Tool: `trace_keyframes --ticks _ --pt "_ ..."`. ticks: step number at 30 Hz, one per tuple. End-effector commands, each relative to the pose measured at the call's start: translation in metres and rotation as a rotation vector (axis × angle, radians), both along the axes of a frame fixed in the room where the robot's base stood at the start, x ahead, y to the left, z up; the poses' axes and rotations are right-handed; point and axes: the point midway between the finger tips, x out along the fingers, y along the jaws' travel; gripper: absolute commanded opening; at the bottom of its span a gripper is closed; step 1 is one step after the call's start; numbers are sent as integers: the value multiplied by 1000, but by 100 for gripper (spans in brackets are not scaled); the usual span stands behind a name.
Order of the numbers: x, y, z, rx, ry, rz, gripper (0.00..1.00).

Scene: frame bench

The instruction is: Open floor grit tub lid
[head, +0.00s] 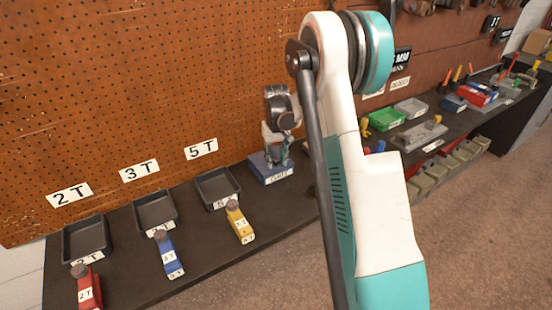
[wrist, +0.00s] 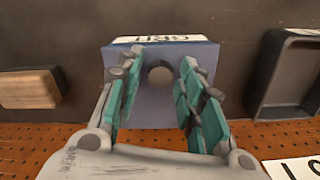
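The blue grit tub (head: 271,172) stands on the dark bench against the pegboard, with a white label on its front. In the wrist view its blue lid (wrist: 150,108) is seen from above and looks closed, with a round grey knob (wrist: 161,76) on it. My gripper (wrist: 160,80) is open over the lid, with one teal finger on each side of the knob and gaps on both sides. In the head view my gripper (head: 277,150) is pointing down at the tub and hides part of its top.
A black tray (wrist: 290,75) is beside the tub, and a wooden block (wrist: 30,88) is on its other side. In the head view, red (head: 88,290), blue (head: 168,255) and yellow (head: 239,222) labelled items lie before the trays. The pegboard (head: 150,90) rises close behind.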

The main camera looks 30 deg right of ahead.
Motion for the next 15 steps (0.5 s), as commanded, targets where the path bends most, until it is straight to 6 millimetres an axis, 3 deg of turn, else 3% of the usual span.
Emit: trace_keyframes --ticks 1,3,15 --pt "0 0 0 0 0 0 15" --pt "0 0 0 0 0 0 0" --pt "2 0 5 0 -1 0 0"
